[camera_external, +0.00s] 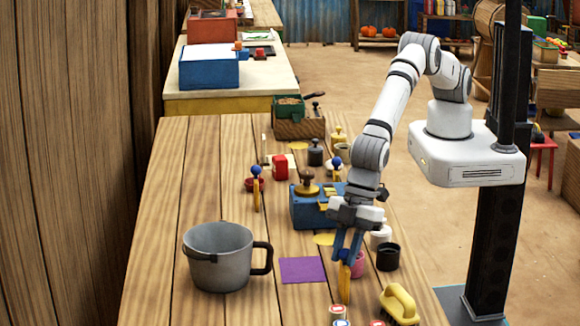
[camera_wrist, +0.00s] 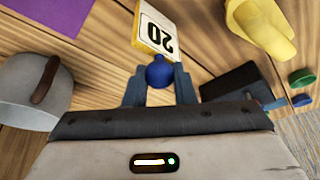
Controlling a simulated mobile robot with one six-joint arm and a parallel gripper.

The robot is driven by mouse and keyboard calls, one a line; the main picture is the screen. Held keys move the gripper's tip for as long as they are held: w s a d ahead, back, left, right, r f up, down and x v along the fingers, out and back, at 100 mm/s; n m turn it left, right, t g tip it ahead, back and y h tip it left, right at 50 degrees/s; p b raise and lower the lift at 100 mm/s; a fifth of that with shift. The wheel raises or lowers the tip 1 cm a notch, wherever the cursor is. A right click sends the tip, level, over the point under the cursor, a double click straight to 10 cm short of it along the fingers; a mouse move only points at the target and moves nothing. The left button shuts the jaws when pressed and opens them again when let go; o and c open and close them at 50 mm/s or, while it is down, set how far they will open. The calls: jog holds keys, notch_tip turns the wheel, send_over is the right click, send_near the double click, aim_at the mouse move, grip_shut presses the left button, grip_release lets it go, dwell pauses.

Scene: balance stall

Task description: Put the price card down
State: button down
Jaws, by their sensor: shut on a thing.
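The price card is a thin card with a yellow edge, a white face marked 20 and a blue ball knob on top. In the wrist view the card (camera_wrist: 157,28) shows beyond the blue knob, which sits between my fingers. In the external view its narrow yellow edge (camera_external: 345,284) hangs upright below my fingers. My gripper (camera_external: 346,252) points down, shut on the knob; its fingertips also show in the wrist view (camera_wrist: 159,78). Whether the card's lower edge touches the wooden table (camera_external: 165,240) cannot be told.
A purple square (camera_external: 303,270) lies left of the card, with a grey pot (camera_external: 220,262) beyond it. A pink cup (camera_external: 357,265) and a black cup (camera_external: 388,257) stand close right. A yellow handled object (camera_external: 399,304) is near the front. A blue box (camera_external: 308,210) stands behind.

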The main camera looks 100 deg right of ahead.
notch_tip(320, 180, up, 15)
jog(key=b, duration=0.2)
jog(key=w+d+m+b, duration=0.1)
jog(key=w+d+m, duration=0.1)
jog(key=w+d, duration=1.1)
jog(key=w+d+m, duration=0.1)
jog(key=w+d, duration=0.4)
jog(key=d, duration=0.3)
jog(key=w+d+m+t+h+b, duration=0.1)
jog(key=w+d, duration=0.4)
jog(key=d, duration=0.4)
jog(key=w+d+m, duration=0.1)
jog(key=w+d, duration=0.4)
jog(key=d, duration=0.3)
notch_tip(320, 180, down, 15)
jog(key=p, duration=0.1)
jog(key=c, duration=1.5)
grip_release()
jog(key=shift+f, duration=0.1)
jog(key=o, duration=0.3)
jog(key=shift+p, duration=0.3)
